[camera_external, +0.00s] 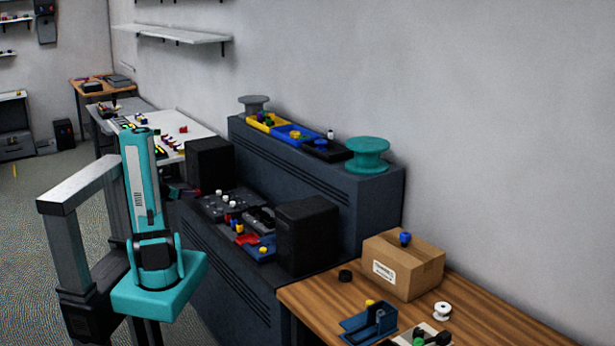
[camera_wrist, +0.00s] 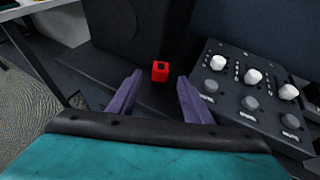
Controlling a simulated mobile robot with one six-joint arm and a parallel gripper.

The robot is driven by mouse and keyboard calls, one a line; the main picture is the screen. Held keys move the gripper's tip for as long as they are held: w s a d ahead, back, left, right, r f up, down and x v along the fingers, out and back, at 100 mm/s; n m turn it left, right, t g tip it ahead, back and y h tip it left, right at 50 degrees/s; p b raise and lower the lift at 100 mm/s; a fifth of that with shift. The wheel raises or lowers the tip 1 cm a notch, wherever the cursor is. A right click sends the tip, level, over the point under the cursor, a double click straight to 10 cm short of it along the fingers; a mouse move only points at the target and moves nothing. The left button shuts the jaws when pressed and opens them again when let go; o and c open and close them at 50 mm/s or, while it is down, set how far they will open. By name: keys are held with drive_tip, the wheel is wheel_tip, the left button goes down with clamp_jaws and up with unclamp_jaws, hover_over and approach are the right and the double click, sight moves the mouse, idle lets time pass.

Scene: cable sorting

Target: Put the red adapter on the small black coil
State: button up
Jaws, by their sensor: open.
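The red adapter (camera_wrist: 160,71), a small red cube with a dark hole in its face, sits on a dark surface in the wrist view. My gripper (camera_wrist: 160,83) is open, with its two purple fingers apart. The adapter shows just beyond the fingertips, about midway between them, and nothing is held. In the external view my arm hides most of that spot. A small black ring (camera_external: 345,276), which looks like the small black coil, lies on the wooden table to the right, far from my gripper. It is out of the wrist view.
A black speaker-like box (camera_wrist: 130,25) stands just behind the adapter. A control panel with white and grey knobs (camera_wrist: 252,76) is to its right. On the wooden table (camera_external: 310,297) are a cardboard box (camera_external: 403,270), a blue holder (camera_external: 368,325) and a white spool (camera_external: 442,311).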

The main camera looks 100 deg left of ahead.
drive_tip(key=shift+x, duration=2.4)
clamp_jaws()
drive_tip(key=shift+r, duration=0.15)
wheel_tip(320, 180, up, 28)
idle(0.5)
